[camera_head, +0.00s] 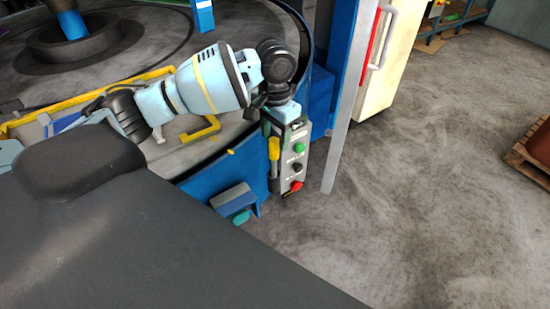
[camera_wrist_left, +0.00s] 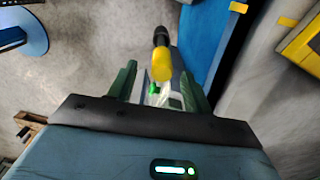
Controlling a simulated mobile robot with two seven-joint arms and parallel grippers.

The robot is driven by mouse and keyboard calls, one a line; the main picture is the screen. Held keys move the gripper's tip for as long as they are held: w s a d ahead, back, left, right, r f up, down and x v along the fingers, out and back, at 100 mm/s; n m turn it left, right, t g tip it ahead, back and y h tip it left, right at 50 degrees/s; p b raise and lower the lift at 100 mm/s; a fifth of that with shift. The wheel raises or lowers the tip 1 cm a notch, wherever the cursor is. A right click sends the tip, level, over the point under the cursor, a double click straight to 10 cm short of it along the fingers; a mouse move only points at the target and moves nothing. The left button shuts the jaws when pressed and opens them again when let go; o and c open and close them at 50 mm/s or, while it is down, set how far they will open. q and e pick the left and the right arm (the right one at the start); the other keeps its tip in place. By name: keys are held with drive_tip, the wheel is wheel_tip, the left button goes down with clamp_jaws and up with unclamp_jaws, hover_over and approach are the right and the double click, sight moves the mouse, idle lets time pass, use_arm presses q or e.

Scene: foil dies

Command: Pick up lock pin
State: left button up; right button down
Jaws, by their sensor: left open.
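The lock pin (camera_head: 274,150) appears to be the upright yellow-topped piece beside a grey control box (camera_head: 296,166) with green, black and red buttons. My left gripper (camera_head: 285,128) is above the box and the pin, pointing down, with its dark green fingers apart. In the left wrist view, the yellow pin (camera_wrist_left: 162,64) with a dark end shows between the fingers of the open left gripper (camera_wrist_left: 158,84). Part of the control box and its green button show behind the pin. I cannot tell whether a finger touches the pin. My right gripper is not in view.
A round machine table with a blue rim (camera_head: 232,165) lies under my left arm, with a yellow bar (camera_head: 85,95) on it. A blue and grey post (camera_head: 350,100) and a cream cabinet (camera_head: 391,62) stand right of the gripper.

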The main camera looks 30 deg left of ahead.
sight(274, 151)
use_arm(q)
drive_tip(key=shift+s+a+f, duration=0.1)
drive_tip(key=shift+a+f, duration=0.05)
drive_tip(key=shift+f, duration=2.85)
drive_tip(key=shift+c, duration=0.2)
clamp_jaws()
drive_tip(key=shift+r, duration=0.1)
wheel_tip(274, 151, up, 10)
drive_tip(key=shift+p, duration=0.3)
